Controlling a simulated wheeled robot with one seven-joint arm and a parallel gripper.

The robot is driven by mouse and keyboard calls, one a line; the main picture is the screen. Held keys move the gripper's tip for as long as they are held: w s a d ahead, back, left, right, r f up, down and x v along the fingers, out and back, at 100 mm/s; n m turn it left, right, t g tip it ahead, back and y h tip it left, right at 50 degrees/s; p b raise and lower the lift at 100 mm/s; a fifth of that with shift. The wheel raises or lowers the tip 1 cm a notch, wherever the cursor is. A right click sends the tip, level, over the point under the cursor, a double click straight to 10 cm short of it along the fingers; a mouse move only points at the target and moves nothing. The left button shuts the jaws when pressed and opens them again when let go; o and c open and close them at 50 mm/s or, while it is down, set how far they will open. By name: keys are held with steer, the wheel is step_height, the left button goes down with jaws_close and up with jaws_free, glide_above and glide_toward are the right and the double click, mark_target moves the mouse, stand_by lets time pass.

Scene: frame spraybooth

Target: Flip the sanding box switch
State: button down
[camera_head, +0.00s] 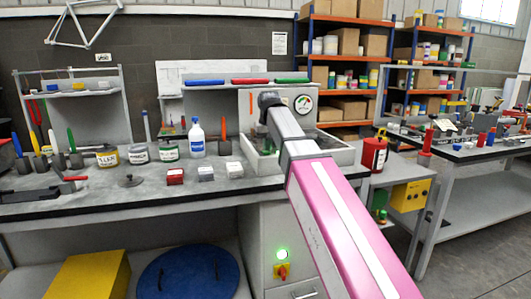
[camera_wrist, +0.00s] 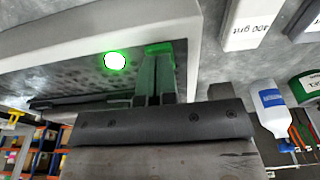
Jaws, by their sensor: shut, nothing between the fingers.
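The sanding box (camera_head: 338,155) is a pale open-topped tray with a perforated floor, set into the bench; its rim (camera_wrist: 110,35) crosses the top of the wrist view. On the cabinet front below it are a lit green lamp (camera_head: 282,253) and a red switch handle on a yellow plate (camera_head: 281,271). My gripper (camera_wrist: 158,50) is shut and empty over the box, its fingertips looking green, near a bright green-edged light (camera_wrist: 115,61). The red switch is not visible in the wrist view.
Small grit boxes (camera_head: 205,173), a white bottle (camera_head: 197,138) and tins (camera_head: 168,150) stand left of the sanding box. A red can (camera_head: 374,154) and a yellow control box (camera_head: 410,195) are at the right. A blue round lid (camera_head: 188,275) lies below the bench.

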steer(key=shift+f, duration=0.55)
steer(key=shift+r, duration=0.1)
stand_by(0.3)
steer(key=shift+r, duration=3.45)
